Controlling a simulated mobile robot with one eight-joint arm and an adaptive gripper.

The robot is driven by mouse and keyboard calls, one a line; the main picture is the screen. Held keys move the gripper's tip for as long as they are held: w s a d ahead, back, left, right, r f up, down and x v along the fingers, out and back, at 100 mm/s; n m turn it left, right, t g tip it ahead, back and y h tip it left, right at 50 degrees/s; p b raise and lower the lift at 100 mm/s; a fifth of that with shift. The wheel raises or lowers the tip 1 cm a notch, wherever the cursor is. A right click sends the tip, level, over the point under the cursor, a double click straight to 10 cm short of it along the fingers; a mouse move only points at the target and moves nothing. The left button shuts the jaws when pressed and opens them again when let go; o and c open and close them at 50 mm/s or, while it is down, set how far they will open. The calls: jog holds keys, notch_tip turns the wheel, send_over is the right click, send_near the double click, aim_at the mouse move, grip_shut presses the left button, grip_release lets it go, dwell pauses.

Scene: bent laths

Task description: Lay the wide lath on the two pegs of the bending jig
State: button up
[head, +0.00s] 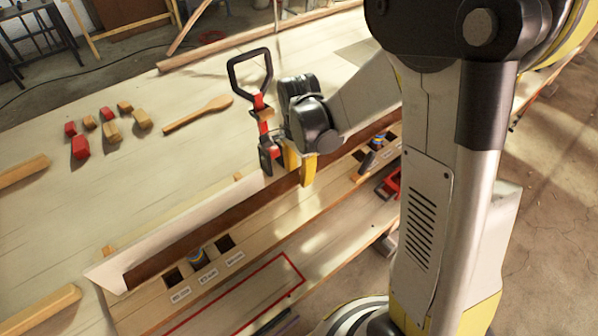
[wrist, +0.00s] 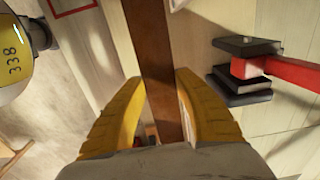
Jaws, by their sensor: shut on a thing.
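The dark brown lath (head: 185,247) is long and runs diagonally along the back of a wooden board with square holes. My gripper (head: 301,168) has its yellow fingers shut on the lath around mid-length. In the wrist view, the lath (wrist: 152,45) passes between the yellow fingertips (wrist: 158,90). A pale strip (head: 165,228) lies behind the lath, with small wooden ends (head: 107,251) showing at its back edge. I cannot tell whether these are the jig's pegs, or whether the lath touches anything beneath it.
A red clamp with a black loop handle (head: 262,105) stands close beside my gripper; its red bar also shows in the wrist view (wrist: 265,68). Small red and tan blocks (head: 112,130) and a wooden spoon (head: 197,115) lie at the back left. A red-outlined area (head: 285,262) is in front.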

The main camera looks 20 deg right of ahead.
jog(key=shift+f+b, duration=0.45)
dwell(0.4)
jog(key=o, duration=1.4)
jog(key=shift+r, duration=0.1)
jog(key=shift+r+p, duration=2)
jog(key=shift+r, duration=0.9)
jog(key=shift+r, duration=0.1)
notch_tip(320, 180, up, 7)
jog(key=p, duration=0.5)
jog(key=shift+s+b, duration=0.1)
jog(key=shift+b, duration=0.2)
